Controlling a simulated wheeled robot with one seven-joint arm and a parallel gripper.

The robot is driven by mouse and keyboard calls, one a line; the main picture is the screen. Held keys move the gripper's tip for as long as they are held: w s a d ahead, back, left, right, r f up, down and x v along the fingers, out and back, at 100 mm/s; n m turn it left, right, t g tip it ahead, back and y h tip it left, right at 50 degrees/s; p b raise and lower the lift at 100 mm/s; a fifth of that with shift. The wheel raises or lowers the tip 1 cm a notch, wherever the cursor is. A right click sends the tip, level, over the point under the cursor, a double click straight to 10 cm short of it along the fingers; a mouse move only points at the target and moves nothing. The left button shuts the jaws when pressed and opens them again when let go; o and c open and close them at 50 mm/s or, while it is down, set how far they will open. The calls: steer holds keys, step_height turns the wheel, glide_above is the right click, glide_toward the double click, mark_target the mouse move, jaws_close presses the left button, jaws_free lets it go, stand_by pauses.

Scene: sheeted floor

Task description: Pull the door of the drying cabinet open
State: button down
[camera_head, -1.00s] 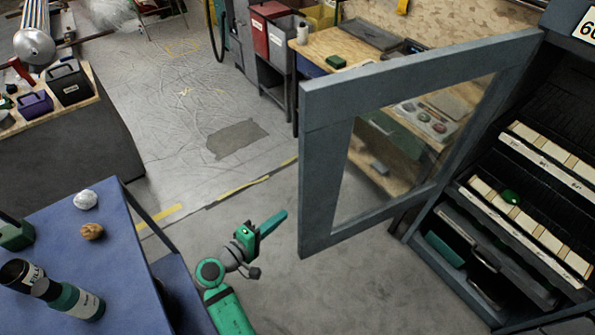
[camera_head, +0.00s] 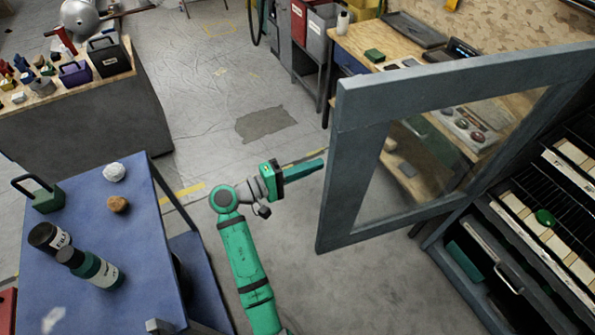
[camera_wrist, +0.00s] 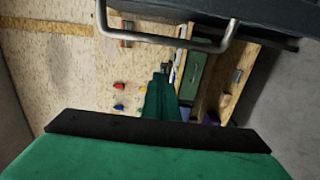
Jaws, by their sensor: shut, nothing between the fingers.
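The drying cabinet (camera_head: 467,258) stands at the right, its racks in view. Its grey-framed glass door (camera_head: 352,150) stands swung well out from the cabinet, with the bench visible through its pane. My gripper (camera_head: 322,165) is shut and empty, its tip pointing right, close beside the door's free edge. I cannot tell if they touch. In the wrist view the shut fingers (camera_wrist: 162,75) point away from the camera. A bent metal bar handle (camera_wrist: 180,44) on a dark panel crosses above them, apart from them in the picture.
A blue table (camera_head: 140,255) with bottles, a green caddy and small lumps stands at the left. A wooden workbench (camera_head: 350,42) lies behind the door. A tool-laden bench (camera_head: 80,105) is at the far left.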

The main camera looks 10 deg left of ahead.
steer(key=shift+s+d, duration=1.35)
steer(key=shift+d, duration=0.1)
